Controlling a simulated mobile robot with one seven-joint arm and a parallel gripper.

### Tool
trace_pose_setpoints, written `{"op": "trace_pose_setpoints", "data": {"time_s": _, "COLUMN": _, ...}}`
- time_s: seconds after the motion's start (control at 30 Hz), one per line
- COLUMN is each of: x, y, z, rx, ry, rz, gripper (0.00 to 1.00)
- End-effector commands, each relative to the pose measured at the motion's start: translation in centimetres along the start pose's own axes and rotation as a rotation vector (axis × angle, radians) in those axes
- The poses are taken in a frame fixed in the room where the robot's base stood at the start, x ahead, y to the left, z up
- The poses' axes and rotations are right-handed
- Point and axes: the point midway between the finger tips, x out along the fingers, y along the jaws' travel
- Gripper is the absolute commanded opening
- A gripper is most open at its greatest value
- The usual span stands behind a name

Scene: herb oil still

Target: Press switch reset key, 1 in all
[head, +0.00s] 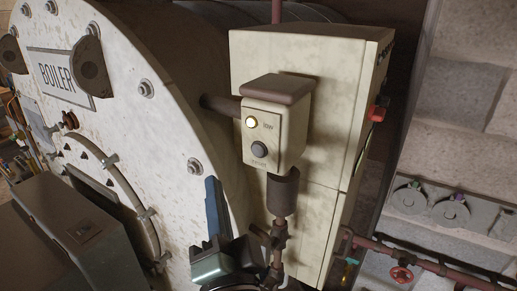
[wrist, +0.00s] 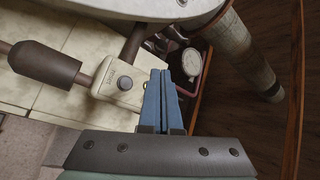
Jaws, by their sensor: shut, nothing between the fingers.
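The switch is a small cream box (head: 274,133) with a brown top, mounted on a pipe beside the boiler. Below the lamp is a round dark reset key (head: 259,149). My gripper (head: 212,185) has blue fingers, shut and empty, below and left of the box in the head view. In the wrist view the fingers (wrist: 161,75) look apart from the key; the exact gap cannot be told.
The white boiler end (head: 150,125) with bolts and a BOILER plate (head: 58,76) fills the left. A large cream cabinet (head: 320,60) stands behind the switch. A dark cylinder and pipe (head: 283,193) hang below the box. Red valve handwheels (head: 402,274) are at right.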

Motion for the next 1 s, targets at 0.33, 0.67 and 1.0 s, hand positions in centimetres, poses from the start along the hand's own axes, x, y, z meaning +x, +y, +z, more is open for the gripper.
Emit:
{"op": "trace_pose_setpoints", "data": {"time_s": 0.33, "x": 1.3, "y": 1.2, "z": -1.0, "rx": -0.003, "ry": 0.005, "rz": 0.001, "gripper": 0.0}}
{"op": "trace_pose_setpoints", "data": {"time_s": 0.67, "x": 4.5, "y": 3.6, "z": -3.4, "rx": -0.003, "ry": 0.005, "rz": 0.001, "gripper": 0.0}}
{"op": "trace_pose_setpoints", "data": {"time_s": 1.0, "x": 6.1, "y": 4.5, "z": -4.5, "rx": -0.003, "ry": 0.002, "rz": 0.001, "gripper": 0.0}}
